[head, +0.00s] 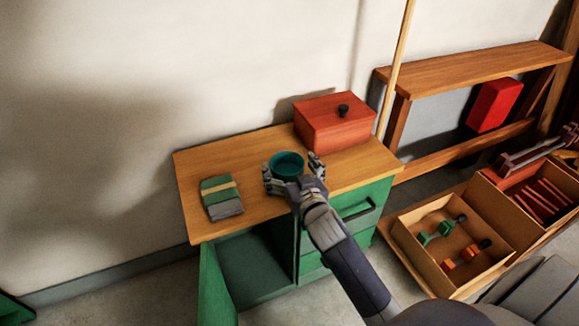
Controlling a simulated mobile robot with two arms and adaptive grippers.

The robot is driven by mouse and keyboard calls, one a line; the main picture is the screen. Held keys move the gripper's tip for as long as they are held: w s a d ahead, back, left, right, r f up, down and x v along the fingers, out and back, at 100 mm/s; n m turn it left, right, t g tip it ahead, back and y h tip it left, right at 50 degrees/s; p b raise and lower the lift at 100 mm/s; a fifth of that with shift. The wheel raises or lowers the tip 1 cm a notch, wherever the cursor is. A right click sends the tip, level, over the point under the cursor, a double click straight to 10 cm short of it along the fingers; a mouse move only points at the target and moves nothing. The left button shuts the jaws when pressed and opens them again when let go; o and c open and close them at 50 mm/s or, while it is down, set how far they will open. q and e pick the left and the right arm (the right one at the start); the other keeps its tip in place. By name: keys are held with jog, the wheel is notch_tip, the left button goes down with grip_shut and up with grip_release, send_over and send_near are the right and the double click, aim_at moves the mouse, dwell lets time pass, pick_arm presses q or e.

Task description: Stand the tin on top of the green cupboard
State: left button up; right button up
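The green cupboard (275,215) has a wooden top, and its left door hangs open on an empty-looking dark compartment. The tin (287,163), round and teal with an open mouth, is upright over the front middle of the top and appears to stand on it. Its base is partly hidden by my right gripper (292,170). That gripper reaches in from the front, with one finger on each side of the tin. The fingers look spread, with a small gap at the tin's right side. My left gripper is not in view.
A red lidded box (334,124) with a black knob stands at the back right of the top. A folded striped cloth (221,196) lies at the left. Wooden trays (450,277) with tools stand on the floor at right, below a wooden bench (470,72).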

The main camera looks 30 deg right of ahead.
jog(key=shift+r, duration=0.2)
jog(key=p+v, duration=0.1)
jog(key=v, duration=0.7)
jog(key=shift+f, duration=0.1)
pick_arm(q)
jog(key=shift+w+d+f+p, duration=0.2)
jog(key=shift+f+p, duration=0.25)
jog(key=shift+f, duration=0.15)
pick_arm(e)
jog(key=s+a+f+n+g+y, duration=0.1)
jog(key=s+a+f+g, duration=0.2)
jog(key=s+f+g, duration=0.3)
jog(key=s+a+f+n+g+y, duration=0.1)
jog(key=s+f+g, duration=0.5)
jog(key=s, duration=1.1)
notch_tip(320, 180, down, 3)
jog(key=shift+a+f+n+g, duration=0.1)
jog(key=shift+a+n+g, duration=0.2)
jog(key=shift+a+n, duration=0.6)
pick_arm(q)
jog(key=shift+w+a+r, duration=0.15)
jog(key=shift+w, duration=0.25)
pick_arm(e)
jog(key=shift+a, duration=0.1)
